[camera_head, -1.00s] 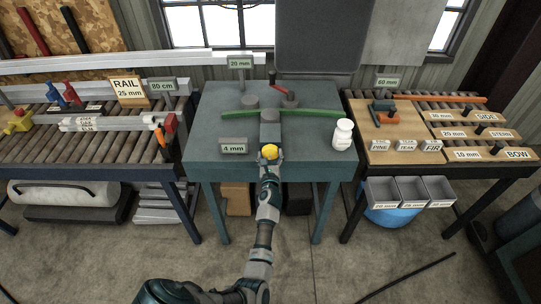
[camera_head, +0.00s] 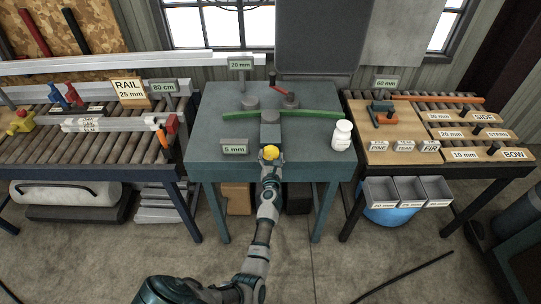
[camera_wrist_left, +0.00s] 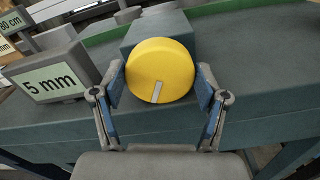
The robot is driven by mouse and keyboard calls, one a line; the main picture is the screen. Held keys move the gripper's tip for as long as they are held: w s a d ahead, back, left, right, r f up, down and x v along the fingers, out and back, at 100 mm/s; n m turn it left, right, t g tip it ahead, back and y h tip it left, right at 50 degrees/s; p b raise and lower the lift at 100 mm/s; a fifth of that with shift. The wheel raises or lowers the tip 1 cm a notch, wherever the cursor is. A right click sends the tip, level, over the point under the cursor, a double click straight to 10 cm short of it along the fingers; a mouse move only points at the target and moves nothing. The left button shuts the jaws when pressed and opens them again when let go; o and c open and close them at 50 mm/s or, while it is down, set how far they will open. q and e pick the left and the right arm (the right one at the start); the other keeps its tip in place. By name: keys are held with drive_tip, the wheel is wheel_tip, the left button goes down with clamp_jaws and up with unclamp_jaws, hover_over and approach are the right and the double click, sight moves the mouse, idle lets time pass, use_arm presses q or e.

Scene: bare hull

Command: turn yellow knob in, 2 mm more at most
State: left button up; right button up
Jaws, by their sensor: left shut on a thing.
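The yellow knob (camera_head: 270,152) sits at the front edge of the middle bench, on the end of a grey block (camera_head: 270,132). In the left wrist view the knob (camera_wrist_left: 160,70) faces me, its pale mark pointing down and slightly left. My left gripper (camera_head: 270,160) is shut on the knob; its blue-padded fingers (camera_wrist_left: 162,88) stand on either side of it. A small sign reading 5 mm (camera_head: 234,147) stands left of the knob, and it also shows in the left wrist view (camera_wrist_left: 50,79). My right gripper is in neither view.
A green curved strip (camera_head: 310,114) lies across the bench behind the block, by round grey posts (camera_head: 290,101) and a red-handled lever (camera_head: 278,87). A white bottle (camera_head: 342,135) stands to the right. Roller tables flank the bench.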

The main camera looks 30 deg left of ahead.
use_arm(q)
drive_tip(key=shift+d+m+p, duration=0.15)
drive_tip(key=shift+m+p, duration=0.45)
drive_tip(key=shift+m, duration=1.2)
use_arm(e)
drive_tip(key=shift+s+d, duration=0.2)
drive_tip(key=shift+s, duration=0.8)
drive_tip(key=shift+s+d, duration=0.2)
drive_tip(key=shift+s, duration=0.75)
use_arm(q)
drive_tip(key=shift+w, duration=0.1)
drive_tip(key=o, duration=1)
drive_tip(key=shift+o, duration=0.8)
drive_tip(key=shift+f, duration=0.1)
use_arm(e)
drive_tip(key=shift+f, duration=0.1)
